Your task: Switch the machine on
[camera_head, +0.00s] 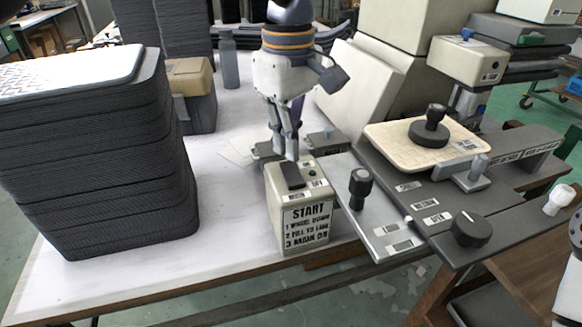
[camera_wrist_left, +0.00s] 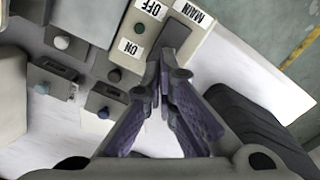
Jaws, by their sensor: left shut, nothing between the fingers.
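The control box (camera_head: 272,215) is pale, with a sign reading START and several printed lines on its front. On its top is a dark main switch lever (camera_head: 293,176), also in the left wrist view (camera_wrist_left: 175,38), between a MAIN label and the OFF and ON labels. A small green lamp (camera_wrist_left: 140,28) sits between OFF and ON. My left gripper (camera_head: 290,152) points down at the far end of the switch. Its fingers are shut and empty, and the fingertips (camera_wrist_left: 168,72) are right at the switch's end. I cannot tell whether they touch it.
A metal panel with a black-knobbed lever (camera_head: 359,188) stands right of the box. Beyond it are a dark dial (camera_head: 470,229) and a machine with a cream plate (camera_head: 390,140). A tall stack of dark trays (camera_head: 100,165) stands left. White table is clear between.

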